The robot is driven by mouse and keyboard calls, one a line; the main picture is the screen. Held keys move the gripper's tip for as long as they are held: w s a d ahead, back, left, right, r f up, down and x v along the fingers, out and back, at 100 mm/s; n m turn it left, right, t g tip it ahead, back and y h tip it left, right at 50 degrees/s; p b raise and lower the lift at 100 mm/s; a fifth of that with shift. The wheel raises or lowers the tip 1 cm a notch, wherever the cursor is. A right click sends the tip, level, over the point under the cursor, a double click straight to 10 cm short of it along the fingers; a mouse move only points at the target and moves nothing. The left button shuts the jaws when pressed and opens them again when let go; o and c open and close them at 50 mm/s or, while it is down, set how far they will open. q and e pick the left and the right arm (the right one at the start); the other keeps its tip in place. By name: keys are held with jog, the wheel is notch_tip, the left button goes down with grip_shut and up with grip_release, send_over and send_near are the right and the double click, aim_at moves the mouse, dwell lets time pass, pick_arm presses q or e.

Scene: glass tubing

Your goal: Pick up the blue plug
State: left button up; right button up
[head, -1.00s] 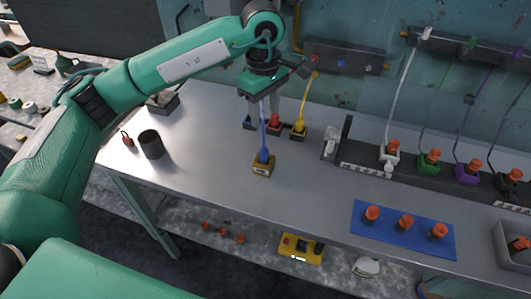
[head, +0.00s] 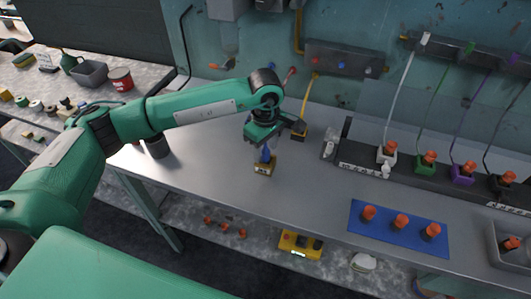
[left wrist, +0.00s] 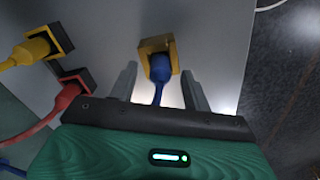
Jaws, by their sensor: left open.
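The blue plug (head: 265,156) stands upright in a small yellow-brown holder (head: 263,169) on the metal bench. In the left wrist view the blue plug (left wrist: 159,70) lies between the fingertips, with the holder (left wrist: 156,45) just beyond it. My left gripper (head: 270,146) is over the plug with its jaws open. The left wrist view shows its fingers (left wrist: 157,85) on either side of the plug, with gaps. In the head view the gripper hides the top of the plug and its cable. My right gripper is not in view.
In the left wrist view a red plug (left wrist: 72,88) and a yellow plug (left wrist: 38,47) are close on the left. A black strip with several plugs lies to the right, behind a blue mat (head: 381,238) with orange-topped pieces. The bench in front is clear.

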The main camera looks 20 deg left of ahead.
pick_arm(q)
jog(key=shift+f, duration=0.4)
jog(key=shift+c, duration=0.4)
grip_shut()
